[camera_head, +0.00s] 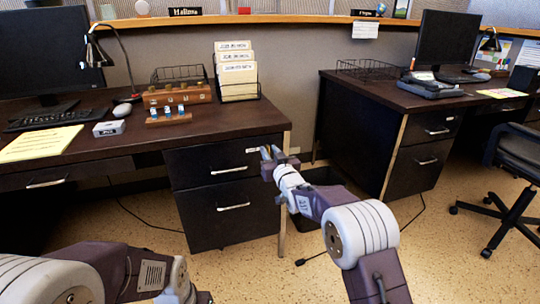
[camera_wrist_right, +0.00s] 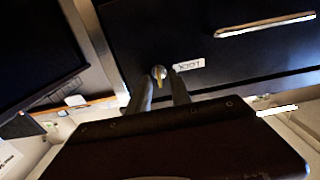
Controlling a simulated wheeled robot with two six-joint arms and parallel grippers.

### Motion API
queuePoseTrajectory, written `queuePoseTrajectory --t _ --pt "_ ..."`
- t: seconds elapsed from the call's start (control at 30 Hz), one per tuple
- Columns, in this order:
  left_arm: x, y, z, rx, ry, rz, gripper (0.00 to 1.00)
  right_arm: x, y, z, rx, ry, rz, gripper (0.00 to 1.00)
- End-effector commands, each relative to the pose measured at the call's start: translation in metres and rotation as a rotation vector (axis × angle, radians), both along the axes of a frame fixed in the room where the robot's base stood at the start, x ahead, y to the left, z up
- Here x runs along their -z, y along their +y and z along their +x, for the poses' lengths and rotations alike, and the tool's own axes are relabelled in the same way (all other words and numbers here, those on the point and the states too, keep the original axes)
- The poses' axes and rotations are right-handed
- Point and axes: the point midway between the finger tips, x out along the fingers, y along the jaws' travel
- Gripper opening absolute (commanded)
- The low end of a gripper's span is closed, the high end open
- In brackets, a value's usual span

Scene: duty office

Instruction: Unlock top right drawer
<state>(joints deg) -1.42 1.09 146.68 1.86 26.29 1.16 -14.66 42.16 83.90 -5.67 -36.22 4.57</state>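The top right drawer (camera_head: 200,163) of the left desk is dark with a silver bar handle and looks closed. A small white label reading LOCK (camera_wrist_right: 188,64) is on its front in the wrist view. Beside the label is a small round lock (camera_wrist_right: 158,72) with a gold-coloured piece at its middle. My right gripper (camera_head: 271,153) is at the drawer's right end. In the wrist view its two fingers (camera_wrist_right: 160,86) are apart, with the lock showing between their tips; I cannot tell whether they touch it. My left arm shows at the bottom left, but its gripper does not.
A lower drawer (camera_head: 225,230) is under the top one. A second desk (camera_head: 345,120) and a chair (camera_head: 515,165) stand at the right.

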Motion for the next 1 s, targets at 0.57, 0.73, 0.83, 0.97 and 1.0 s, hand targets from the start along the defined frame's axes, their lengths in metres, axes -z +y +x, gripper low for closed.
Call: queuePoseTrajectory --t 0.57,0.73,0.83,0.97,1.0 --pt "-0.0003 0.0000 0.0001 0.000 0.000 0.000 0.36 -0.0001 -0.0001 -0.0001 0.000 0.000 0.000 0.00" --pt "-0.0003 0.0000 0.0000 0.000 0.000 0.000 0.36 0.0000 -0.0002 -0.0002 0.000 0.000 0.000 0.00" --pt "-0.0003 0.0000 0.0000 0.000 0.000 0.000 0.36 0.0000 -0.0002 -0.0002 0.000 0.000 0.000 0.00" --pt "-0.0003 0.0000 0.0001 0.000 0.000 0.000 0.36 0.0001 -0.0002 -0.0002 0.000 0.001 0.000 0.00" --pt "-0.0003 0.0000 0.0001 0.000 0.000 0.000 0.36 0.0001 -0.0002 -0.0002 0.000 0.000 0.000 0.00"
